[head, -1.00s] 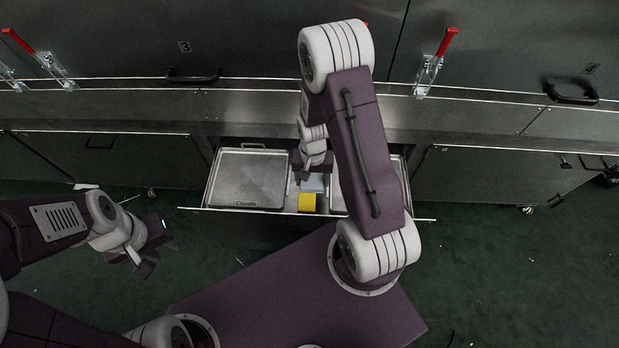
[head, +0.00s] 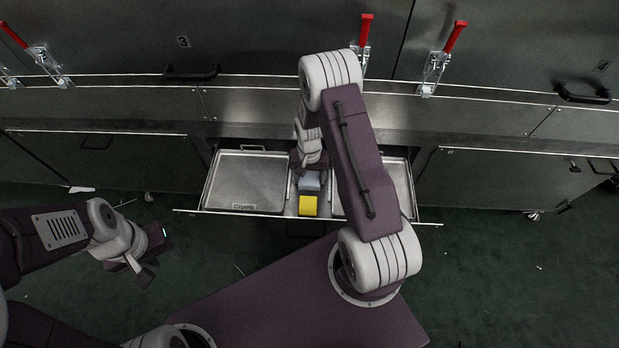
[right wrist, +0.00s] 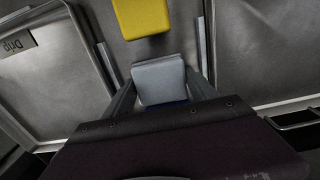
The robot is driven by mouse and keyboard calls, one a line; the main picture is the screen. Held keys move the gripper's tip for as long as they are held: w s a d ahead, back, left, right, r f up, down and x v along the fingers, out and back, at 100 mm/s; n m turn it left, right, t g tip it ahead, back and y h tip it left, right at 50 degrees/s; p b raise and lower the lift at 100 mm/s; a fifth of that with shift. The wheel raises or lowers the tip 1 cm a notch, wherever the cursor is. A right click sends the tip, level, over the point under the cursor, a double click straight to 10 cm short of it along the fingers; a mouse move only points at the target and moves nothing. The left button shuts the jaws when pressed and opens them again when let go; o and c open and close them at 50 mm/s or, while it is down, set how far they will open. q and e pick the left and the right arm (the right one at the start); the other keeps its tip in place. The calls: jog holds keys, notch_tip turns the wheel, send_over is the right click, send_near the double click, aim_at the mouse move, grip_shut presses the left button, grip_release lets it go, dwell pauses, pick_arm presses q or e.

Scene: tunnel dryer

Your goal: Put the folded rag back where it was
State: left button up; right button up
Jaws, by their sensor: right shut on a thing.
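The folded rag (head: 309,182) is a grey-blue pad over the middle strip of the open drawer, just behind a yellow block (head: 308,206). In the right wrist view the rag (right wrist: 159,80) sits between the two fingers of my right gripper (right wrist: 163,88), which is shut on it. A bit of blue shows at its lower edge. I cannot tell whether it touches the drawer floor. The yellow block (right wrist: 141,17) lies apart from it. My right gripper (head: 308,171) is partly hidden in the head view. My left gripper (head: 146,262) is open and empty, left of the drawer.
The drawer's front edge (head: 250,213) crosses below the trays. A tray marked Crumb (head: 245,182) fills its left side. Another tray (head: 398,185) is at its right, partly behind my right arm. Red-handled latches (head: 433,70) stand on the machine above.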

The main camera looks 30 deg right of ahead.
aim_at(310, 178)
jog(key=o, duration=1.3)
jog(key=shift+f, duration=0.15)
notch_tip(310, 178, up, 12)
jog(key=p, duration=0.5)
jog(key=s+a+r+n+t, duration=0.1)
jog(key=s+a+r+n, duration=0.5)
jog(key=s+r, duration=0.5)
jog(key=shift+s+a+r, duration=0.15)
jog(key=shift+s+a, duration=0.65)
jog(key=shift+s, duration=0.1)
